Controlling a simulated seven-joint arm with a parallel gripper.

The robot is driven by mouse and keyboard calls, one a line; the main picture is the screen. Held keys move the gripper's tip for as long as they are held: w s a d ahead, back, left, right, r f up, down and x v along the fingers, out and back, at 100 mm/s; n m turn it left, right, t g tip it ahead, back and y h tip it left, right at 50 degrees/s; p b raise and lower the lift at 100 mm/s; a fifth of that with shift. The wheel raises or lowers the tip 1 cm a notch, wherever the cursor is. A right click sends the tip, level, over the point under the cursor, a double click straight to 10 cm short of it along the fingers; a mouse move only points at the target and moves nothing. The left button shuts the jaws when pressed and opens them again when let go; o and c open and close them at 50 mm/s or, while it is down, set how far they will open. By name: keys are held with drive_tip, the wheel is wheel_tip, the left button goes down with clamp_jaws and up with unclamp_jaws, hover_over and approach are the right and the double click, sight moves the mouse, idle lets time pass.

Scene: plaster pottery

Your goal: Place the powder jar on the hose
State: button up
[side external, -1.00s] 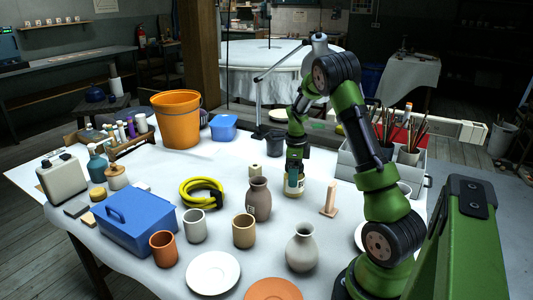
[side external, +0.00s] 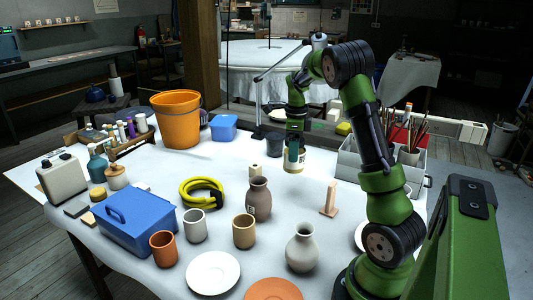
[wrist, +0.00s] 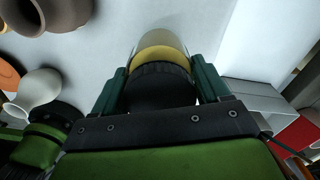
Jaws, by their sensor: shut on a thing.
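The powder jar (side external: 295,167) is a clear jar with pale yellow contents. My gripper (side external: 293,152) is shut on its upper part and holds it upright, raised above the white table cover. In the wrist view the jar (wrist: 160,53) shows its dark ribbed lid between the two green fingers of my gripper (wrist: 160,90). The hose (side external: 203,192) is a yellow coil lying flat on the table, left of the jar in the side view. The hose does not show in the wrist view.
A brown vase (side external: 259,199) and a small cream pot (side external: 255,172) stand between the jar and the hose. A blue toolbox (side external: 138,222), clay cups (side external: 195,226) and an orange bucket (side external: 177,120) stand around the hose. A grey tray with brushes (side external: 362,165) is right of the jar.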

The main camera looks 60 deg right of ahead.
drive_tip(key=w+a+r+m, duration=0.1)
drive_tip(key=w+a+r, duration=0.2)
drive_tip(key=w+a, duration=0.7)
drive_tip(key=w+a+r+m, duration=0.1)
drive_tip(key=w+a+r, duration=0.3)
drive_tip(key=w+a, duration=0.7)
wheel_tip(320, 180, down, 10)
drive_tip(key=shift+s+d, duration=0.1)
drive_tip(key=shift+f, duration=0.1)
drive_tip(key=o, duration=1.4)
drive_tip(key=shift+f, duration=0.1)
